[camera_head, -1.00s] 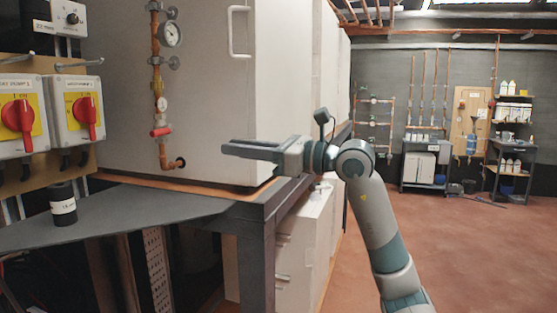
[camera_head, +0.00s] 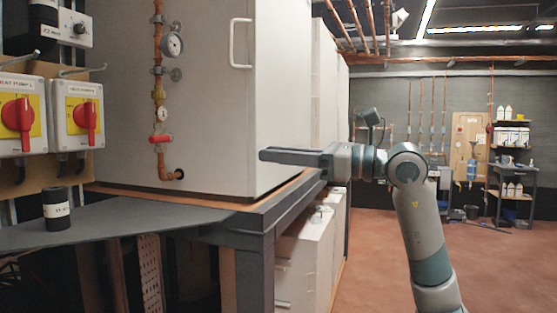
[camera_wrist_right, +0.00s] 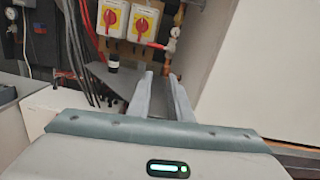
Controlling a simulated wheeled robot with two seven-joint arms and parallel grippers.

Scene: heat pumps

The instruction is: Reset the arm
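My right gripper (camera_head: 264,155) reaches in from the right in the head view, its fingers pointing left in front of the large white cabinet's right side. In the right wrist view its two fingers (camera_wrist_right: 160,78) stand apart with nothing between them. No clear part of my left gripper shows. A dark object with a pale band (camera_head: 30,38) is cut off at the top left of the head view; I cannot tell what holds it.
The white cabinet (camera_head: 215,110) with a copper pipe and gauge stands on a dark bench (camera_head: 130,215). A black labelled cylinder (camera_head: 57,208) stands on the bench below two red rotary switches (camera_head: 18,116). Open floor (camera_head: 500,260) lies at the right.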

